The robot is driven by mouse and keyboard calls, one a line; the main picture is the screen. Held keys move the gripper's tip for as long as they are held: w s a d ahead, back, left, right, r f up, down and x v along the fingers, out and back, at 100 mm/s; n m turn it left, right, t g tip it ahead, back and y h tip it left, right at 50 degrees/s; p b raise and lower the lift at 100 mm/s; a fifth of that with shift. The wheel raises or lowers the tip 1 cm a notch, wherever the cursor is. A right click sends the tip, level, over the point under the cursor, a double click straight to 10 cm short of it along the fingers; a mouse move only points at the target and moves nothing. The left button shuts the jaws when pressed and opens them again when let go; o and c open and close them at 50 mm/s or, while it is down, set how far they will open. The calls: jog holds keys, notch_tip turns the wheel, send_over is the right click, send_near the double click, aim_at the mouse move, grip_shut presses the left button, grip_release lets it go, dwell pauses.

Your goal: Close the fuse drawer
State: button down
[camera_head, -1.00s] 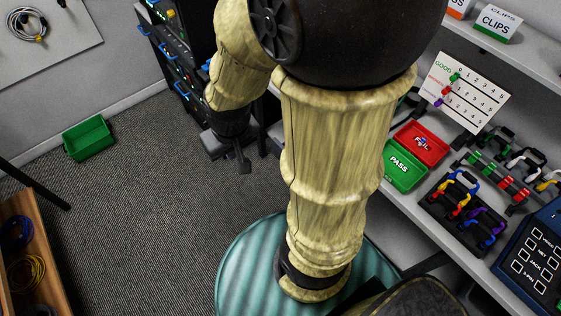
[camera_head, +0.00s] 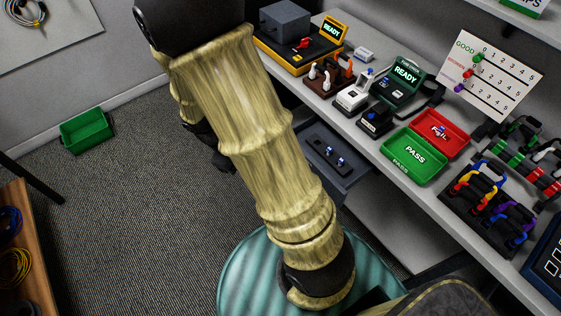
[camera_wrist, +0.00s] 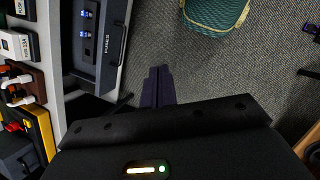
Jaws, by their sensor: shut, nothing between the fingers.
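The fuse drawer (camera_head: 352,176) is a grey drawer standing open under the bench, with blue-tipped fuses in a dark insert. In the wrist view the drawer front (camera_wrist: 112,72) bears the word FUSES and a dark bar handle (camera_wrist: 123,45). My gripper (camera_wrist: 158,72) shows in the wrist view with its dark fingers together and empty. The fingertips are right of and below the handle in that picture, apart from it, over the floor. In the head view my arm hides most of the gripper.
The bench (camera_head: 395,190) above the drawer carries a green PASS tray (camera_head: 400,172), a red tray (camera_head: 455,143) and testers. A green bin (camera_head: 86,132) sits on open carpet at left.

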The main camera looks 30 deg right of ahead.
jog(key=w+d+f+n+t+h+b, duration=0.1)
jog(key=w+f+n+h+b, duration=0.3)
jog(key=f, duration=0.3)
jog(key=w+d+f+n+t+h+b, duration=0.1)
jog(key=w+f+n+h+b, duration=0.2)
jog(key=f+b, duration=0.4)
jog(key=w+d+f+n+t+h+b, duration=0.1)
jog(key=w+d+f+n+h+b, duration=0.1)
jog(key=w+f+n+h+b, duration=0.2)
notch_tip(320, 180, down, 5)
jog(key=n+h+b, duration=0.1)
jog(key=h, duration=0.2)
jog(key=shift+w+n+t, duration=0.35)
jog(key=shift+n+t, duration=0.05)
jog(key=w+d, duration=0.1)
jog(key=d, duration=1.3)
jog(key=shift+w+d, duration=0.1)
jog(key=shift+w, duration=0.05)
